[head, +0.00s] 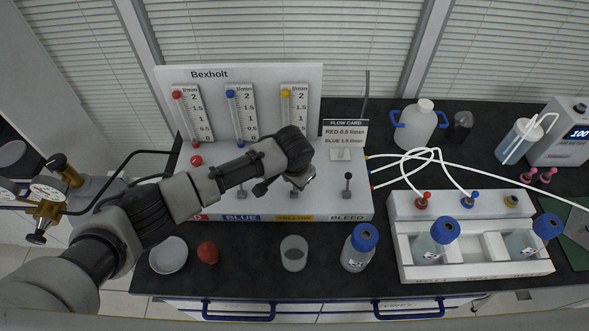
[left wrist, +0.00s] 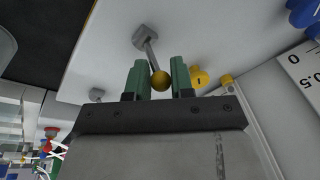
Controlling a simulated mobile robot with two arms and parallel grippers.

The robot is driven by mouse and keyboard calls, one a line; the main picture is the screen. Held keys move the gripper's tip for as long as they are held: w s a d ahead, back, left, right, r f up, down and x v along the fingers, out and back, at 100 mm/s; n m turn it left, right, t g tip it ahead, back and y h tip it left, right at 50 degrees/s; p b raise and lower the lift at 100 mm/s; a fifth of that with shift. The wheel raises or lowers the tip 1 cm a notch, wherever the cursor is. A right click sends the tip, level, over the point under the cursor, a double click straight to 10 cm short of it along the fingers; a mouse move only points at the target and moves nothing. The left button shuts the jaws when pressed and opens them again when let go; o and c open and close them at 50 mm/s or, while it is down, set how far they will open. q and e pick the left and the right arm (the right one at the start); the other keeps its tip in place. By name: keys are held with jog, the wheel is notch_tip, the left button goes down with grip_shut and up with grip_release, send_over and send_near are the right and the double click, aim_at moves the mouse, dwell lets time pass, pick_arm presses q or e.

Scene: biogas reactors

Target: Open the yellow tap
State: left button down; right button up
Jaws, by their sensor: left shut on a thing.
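In the head view my left gripper (head: 303,178) is over the tap row, above the YELLOW label (head: 294,217), and hides most of the tap. The yellow-marked flow gauge (head: 294,112) stands on the upright board behind. My right gripper is not in view.
The BLEED tap (head: 347,185) stands to the right of my gripper. A flow card (head: 345,137) stands behind it. My arm crosses the red and blue taps' area. A clear cup (head: 293,253), a blue-capped bottle (head: 359,248) and a white bottle rack (head: 480,274) stand in front and right.

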pick_arm(q)
jog(key=shift+s+r+t+p, duration=0.3)
jog(key=shift+s+t+p, duration=0.35)
jog(key=shift+t, duration=0.25)
jog(key=shift+s+f+t, duration=0.1)
jog(key=shift+t, duration=0.4)
jog(key=shift+s+f+t, duration=0.2)
jog(key=shift+s+t, duration=0.2)
jog(key=shift+t, duration=0.4)
jog(key=t, duration=0.1)
jog(key=s+t+b, duration=0.1)
jog(key=shift+f+t, duration=0.3)
jog(key=shift+s+t+b, duration=0.4)
jog(key=shift+t+b, duration=0.6)
jog(key=shift+b, duration=0.25)
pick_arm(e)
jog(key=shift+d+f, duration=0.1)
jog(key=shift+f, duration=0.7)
pick_arm(q)
jog(key=shift+t, duration=0.3)
